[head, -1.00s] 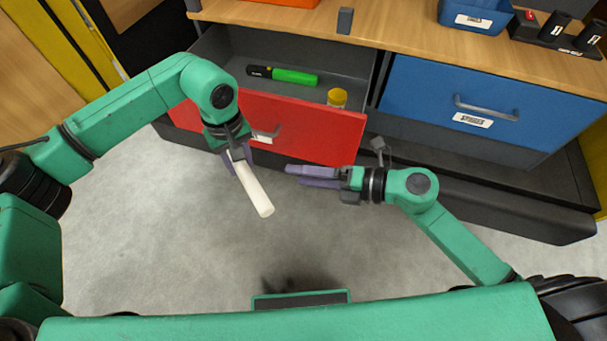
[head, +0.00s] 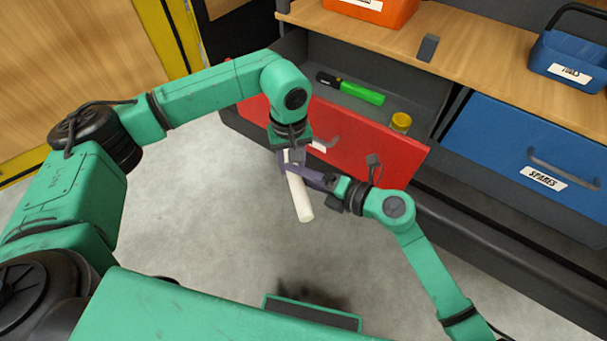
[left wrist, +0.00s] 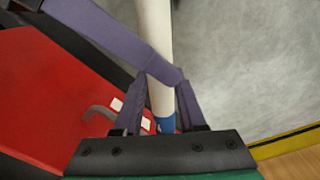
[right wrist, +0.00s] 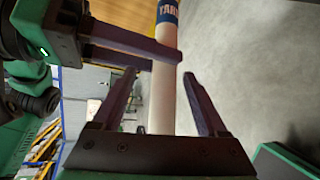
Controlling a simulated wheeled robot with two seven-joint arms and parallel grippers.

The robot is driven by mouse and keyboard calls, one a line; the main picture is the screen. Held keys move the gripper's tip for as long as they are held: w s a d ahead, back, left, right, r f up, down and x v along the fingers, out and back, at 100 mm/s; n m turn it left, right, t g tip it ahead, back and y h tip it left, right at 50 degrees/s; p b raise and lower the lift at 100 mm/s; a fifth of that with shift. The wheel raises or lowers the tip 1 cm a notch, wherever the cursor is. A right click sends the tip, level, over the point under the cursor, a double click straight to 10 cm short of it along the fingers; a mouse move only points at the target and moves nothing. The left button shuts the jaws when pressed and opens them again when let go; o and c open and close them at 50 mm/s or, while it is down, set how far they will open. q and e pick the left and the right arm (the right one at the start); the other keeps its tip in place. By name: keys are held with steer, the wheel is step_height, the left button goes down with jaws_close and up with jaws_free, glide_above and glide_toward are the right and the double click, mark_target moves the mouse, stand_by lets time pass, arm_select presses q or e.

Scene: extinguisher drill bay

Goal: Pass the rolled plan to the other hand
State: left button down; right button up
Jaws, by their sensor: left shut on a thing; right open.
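The rolled plan (head: 303,203) is a long white tube, held tilted in front of the open red drawer. My left gripper (head: 289,160) is shut on its upper end. The left wrist view shows a blue band on the roll (left wrist: 165,124) between the left fingers. My right gripper (head: 309,174) has come in from the right at the roll, just below the left one. In the right wrist view its fingers (right wrist: 159,74) are apart, with the roll (right wrist: 162,100) passing between them. Whether either finger touches the roll cannot be told.
The open red drawer (head: 345,140) holds a green-and-black marker-like object (head: 352,90) and a yellow-lidded jar (head: 401,122). A closed blue drawer (head: 500,140) is on the right. An orange bin (head: 385,10) and a blue caddy (head: 570,60) stand on the wooden top. Grey floor below is clear.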

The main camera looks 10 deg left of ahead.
jaws_close()
arm_select(q)
steer(key=shift+c, duration=2)
jaws_free()
